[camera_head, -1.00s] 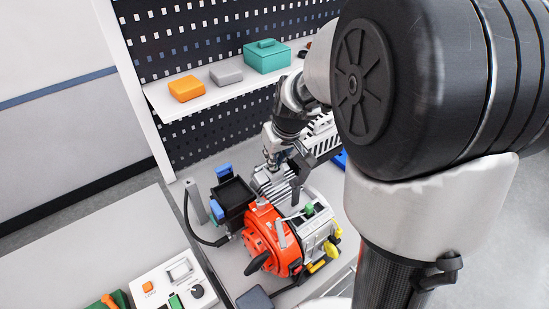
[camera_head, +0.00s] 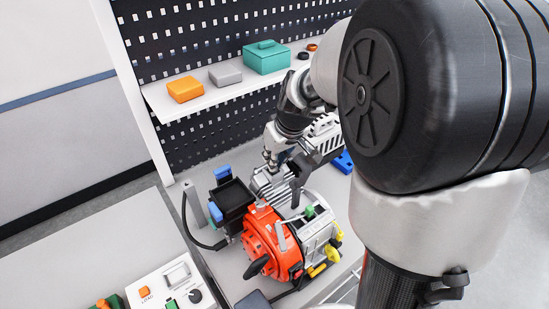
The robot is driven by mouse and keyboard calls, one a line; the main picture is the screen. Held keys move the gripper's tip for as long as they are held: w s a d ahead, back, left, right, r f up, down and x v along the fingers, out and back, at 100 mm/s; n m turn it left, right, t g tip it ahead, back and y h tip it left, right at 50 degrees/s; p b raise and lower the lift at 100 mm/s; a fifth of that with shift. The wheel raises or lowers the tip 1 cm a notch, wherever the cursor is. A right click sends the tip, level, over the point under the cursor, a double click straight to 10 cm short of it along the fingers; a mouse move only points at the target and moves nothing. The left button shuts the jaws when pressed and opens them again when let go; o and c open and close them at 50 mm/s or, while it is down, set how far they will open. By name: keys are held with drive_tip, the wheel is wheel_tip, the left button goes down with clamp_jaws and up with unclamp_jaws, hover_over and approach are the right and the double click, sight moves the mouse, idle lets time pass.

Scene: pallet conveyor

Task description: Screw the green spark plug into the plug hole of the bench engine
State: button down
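The bench engine (camera_head: 262,243) stands on the bench in the head view, with an orange-red housing, a grey finned cylinder and a white-grey block at its right. My gripper (camera_head: 272,165) is at the finned cylinder (camera_head: 268,185), just behind the engine. Its fingertips are small and partly hidden by the cylinder and my arm, so I cannot tell whether they are open or shut. I cannot make out a green spark plug or the plug hole. A small green part (camera_head: 309,211) shows on top of the engine's block.
A black tray with blue parts (camera_head: 234,199) stands left of the engine. A control box (camera_head: 171,285) with orange and green buttons is at the lower left. Orange, grey and teal boxes (camera_head: 266,58) sit on the shelf behind. A blue object (camera_head: 343,162) lies behind the engine.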

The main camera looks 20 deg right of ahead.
drive_tip(key=shift+n+y+b, duration=0.6)
drive_tip(key=shift+n+b, duration=0.85)
drive_tip(key=shift+n, duration=0.15)
drive_tip(key=shift+d+f, duration=0.1)
drive_tip(key=shift+w+n+g+y+b, duration=0.1)
drive_tip(key=shift+n+g+y+b, duration=0.2)
drive_tip(key=shift+n+b, duration=0.45)
drive_tip(key=shift+n, duration=0.95)
drive_tip(key=shift+d+g+y, duration=0.1)
drive_tip(key=shift+g+y, duration=0.2)
drive_tip(key=n+y, duration=0.1)
drive_tip(key=n, duration=0.2)
drive_tip(key=shift+g, duration=0.4)
